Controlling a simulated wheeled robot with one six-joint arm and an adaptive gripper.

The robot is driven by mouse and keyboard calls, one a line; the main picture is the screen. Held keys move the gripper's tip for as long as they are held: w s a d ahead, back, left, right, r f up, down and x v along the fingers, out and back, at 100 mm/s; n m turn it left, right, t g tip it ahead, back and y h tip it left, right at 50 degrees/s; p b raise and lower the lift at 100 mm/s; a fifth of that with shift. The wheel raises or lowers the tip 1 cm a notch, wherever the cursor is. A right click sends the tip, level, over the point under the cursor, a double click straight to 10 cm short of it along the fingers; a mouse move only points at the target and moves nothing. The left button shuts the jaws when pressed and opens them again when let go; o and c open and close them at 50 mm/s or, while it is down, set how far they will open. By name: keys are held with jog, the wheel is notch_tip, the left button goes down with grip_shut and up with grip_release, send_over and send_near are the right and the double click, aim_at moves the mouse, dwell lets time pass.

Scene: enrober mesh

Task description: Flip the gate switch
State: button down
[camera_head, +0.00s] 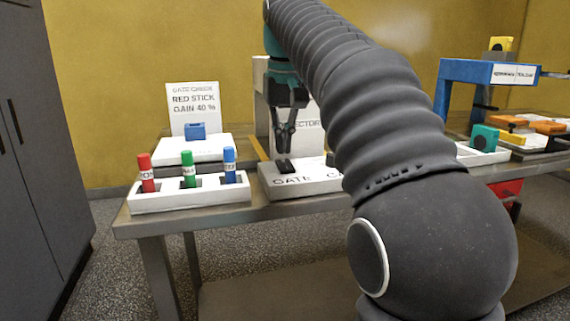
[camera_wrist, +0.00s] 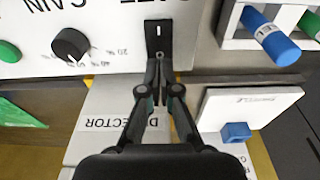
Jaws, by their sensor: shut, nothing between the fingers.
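The gate switch (camera_wrist: 158,32) is a black rocker on the white control panel (camera_head: 310,185). In the head view the switch (camera_head: 285,166) sits above the panel's "GATE" lettering. My gripper (camera_head: 284,150) points down just above the switch, its fingers together and empty. In the wrist view my gripper's fingertips (camera_wrist: 159,60) are at the near end of the switch and cover part of it. I cannot tell whether they touch it. A black gain knob (camera_wrist: 70,45) with percent marks is on the same panel, beside the switch.
A white rack (camera_head: 190,203) left of the panel holds red, green and blue sticks. Behind it are a blue block (camera_head: 195,131) on a white box and a sign (camera_head: 193,100) reading "RED STICK GAIN 40 %". A blue frame (camera_head: 480,72) stands right.

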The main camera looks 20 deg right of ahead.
aim_at(283, 161)
jog(key=shift+f+b, duration=0.7)
jog(key=shift+f, duration=0.35)
dwell(0.5)
notch_tip(283, 161, up, 3)
jog(key=p, duration=0.3)
jog(key=shift+f, duration=0.2)
jog(key=shift+r, duration=2.2)
